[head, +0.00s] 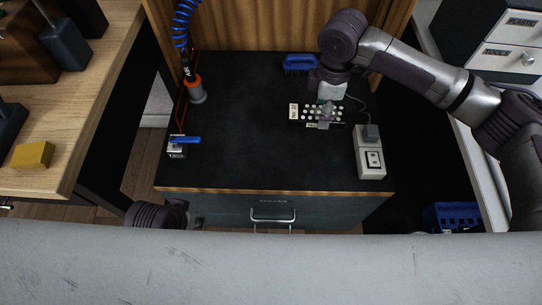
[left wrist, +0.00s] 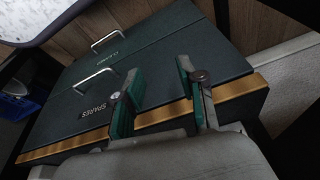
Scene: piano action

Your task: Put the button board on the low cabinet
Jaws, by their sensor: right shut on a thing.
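The button board (head: 309,113), dark with rows of pale round buttons, is over the right half of the dark top of the low cabinet (head: 240,130). My right gripper (head: 326,116) reaches down from above and is shut on the board, hiding part of it. I cannot tell whether the board touches the top. My left gripper is low in front of the cabinet in the head view, mostly hidden. In the left wrist view the left gripper (left wrist: 158,92) is open and empty, its green-padded fingers apart before the drawer marked SPARES (left wrist: 95,108).
A grey socket box (head: 370,165) with a plug and cable stands at the top's right edge. A blue brush (head: 299,64) lies at the back. An orange-based tool with blue coiled hose (head: 196,92) and a blue-handled item (head: 185,140) are on the left. The middle is clear.

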